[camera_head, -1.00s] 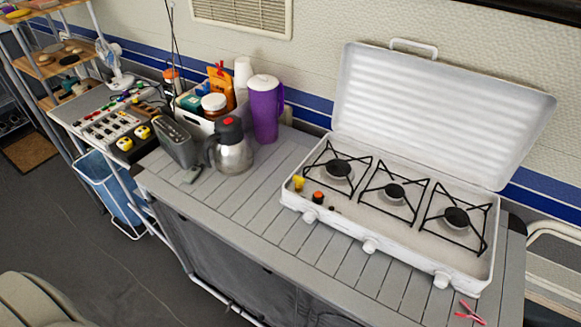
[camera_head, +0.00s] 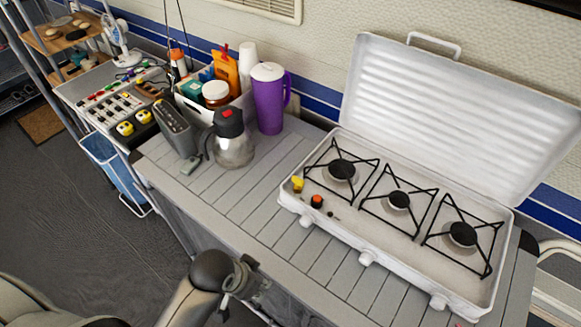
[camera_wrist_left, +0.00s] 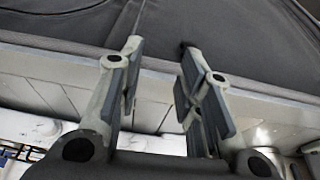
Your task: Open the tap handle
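A small yellow handle (camera_head: 297,184), likely the tap handle, sits at the left end of the white gas stove (camera_head: 405,278). A small orange-red knob (camera_head: 317,201) is beside it. My left gripper (camera_head: 250,280) is low in front of the table, below and left of the stove and apart from it. In the left wrist view its two fingers (camera_wrist_left: 160,75) are spread, with nothing between them. The yellow handle cannot be made out in the wrist view. My right gripper is not in view.
The stove's white lid (camera_head: 455,115) stands open behind the burners. A steel jug (camera_head: 233,148), a purple pitcher (camera_head: 268,105) and a dark radio (camera_head: 175,130) stand left of the stove. The slatted table (camera_head: 225,200) is clear between jug and stove.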

